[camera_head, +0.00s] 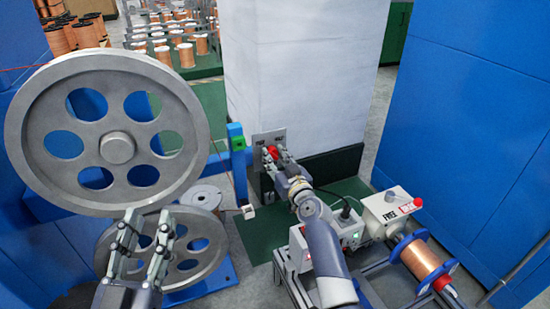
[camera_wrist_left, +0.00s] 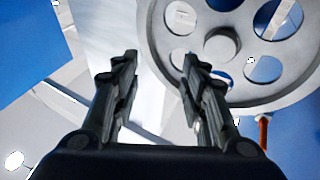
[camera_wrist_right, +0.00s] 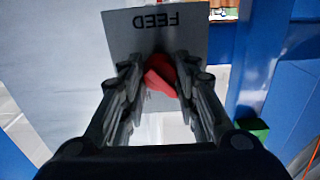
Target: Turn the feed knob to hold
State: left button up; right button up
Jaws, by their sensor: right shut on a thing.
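The red feed knob (camera_head: 273,152) sits on a grey plate (camera_head: 262,137) on the side of the pale column. In the right wrist view the plate (camera_wrist_right: 120,45) reads "FEED", upside down, and the red knob (camera_wrist_right: 163,77) is between my fingers. My right gripper (camera_head: 274,160) is shut on the knob; the fingers hide part of it, and I cannot read its setting. My left gripper (camera_head: 142,228) is open and empty in front of the large grey pulleys. It also shows open in the left wrist view (camera_wrist_left: 158,62).
A large grey pulley wheel (camera_head: 190,130) stands at left, with another below it. A machine marked "FREE" (camera_head: 392,210) with a copper spool (camera_head: 423,260) is at lower right. A blue post with a green box (camera_head: 238,143) stands left of the plate. Blue cabinets flank the scene.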

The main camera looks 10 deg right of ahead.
jog(key=shift+m+p, duration=0.3)
jog(key=shift+m, duration=0.7)
jog(key=m+p, duration=0.1)
jog(key=m, duration=0.5)
jog(key=m+p, duration=0.1)
jog(key=m, duration=0.2)
jog(key=shift+m, duration=0.4)
pick_arm(q)
notch_tip(320, 180, down, 14)
jog(key=s+a+g+y, duration=0.2)
jog(key=g, duration=0.5)
jog(key=shift+a+r+g, duration=0.15)
jog(key=shift+r+g, duration=0.05)
jog(key=shift+g, duration=0.2)
pick_arm(e)
jog(key=shift+m, duration=1.9)
pick_arm(q)
jog(key=shift+s+f, duration=0.1)
pick_arm(e)
jog(key=o, duration=1.1)
pick_arm(q)
jog(key=shift+a, duration=0.1)
pick_arm(e)
jog(key=shift+s, duration=0.1)
